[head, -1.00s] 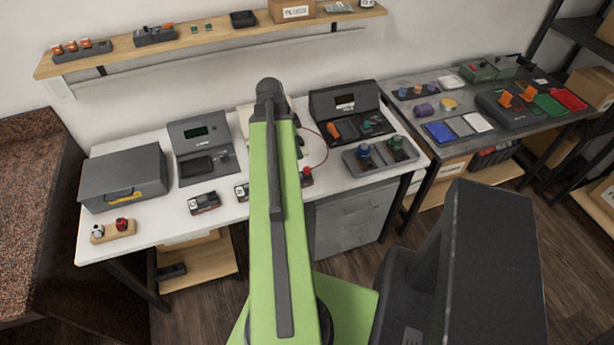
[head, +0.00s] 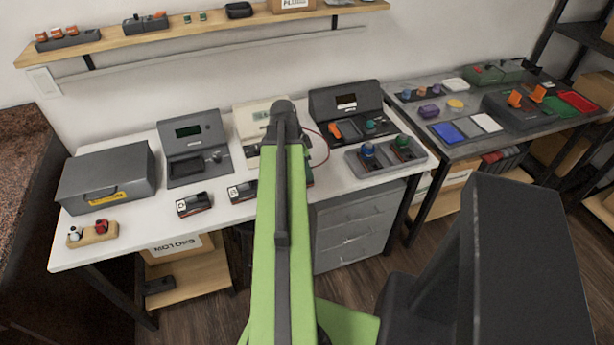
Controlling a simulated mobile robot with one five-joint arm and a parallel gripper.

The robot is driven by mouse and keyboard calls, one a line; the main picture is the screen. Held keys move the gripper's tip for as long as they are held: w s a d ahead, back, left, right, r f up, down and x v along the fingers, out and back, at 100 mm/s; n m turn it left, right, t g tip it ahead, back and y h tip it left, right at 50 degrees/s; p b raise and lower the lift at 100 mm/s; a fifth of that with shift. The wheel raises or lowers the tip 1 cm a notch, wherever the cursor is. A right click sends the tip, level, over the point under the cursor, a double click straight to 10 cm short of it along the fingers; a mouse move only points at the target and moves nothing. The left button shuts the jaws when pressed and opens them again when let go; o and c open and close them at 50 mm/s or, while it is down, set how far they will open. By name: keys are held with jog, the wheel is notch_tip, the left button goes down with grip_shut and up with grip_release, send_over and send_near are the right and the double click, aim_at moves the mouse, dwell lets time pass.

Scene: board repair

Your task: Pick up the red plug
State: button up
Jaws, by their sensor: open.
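A red plug-like piece (head: 102,226) stands in a small wooden block (head: 88,236) beside a white one, at the front left of the white bench. Further right, a thin red lead (head: 326,150) curves down behind my green arm; its lower end is hidden, so a red piece there cannot be seen. I cannot tell for certain which red piece is the plug. My gripper is not visible; my arm rises through the middle of the view and hides what lies behind it.
The white bench (head: 150,240) holds a grey case (head: 107,178), a tester with a display (head: 192,148), small dark modules (head: 194,204) and a grey tray (head: 386,156) with coloured knobs. A grey table (head: 465,150) with coloured trays stands right. Bare bench shows around the wooden block.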

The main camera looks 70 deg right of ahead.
jog(key=shift+r, duration=0.1)
jog(key=shift+c, duration=0.2)
grip_shut()
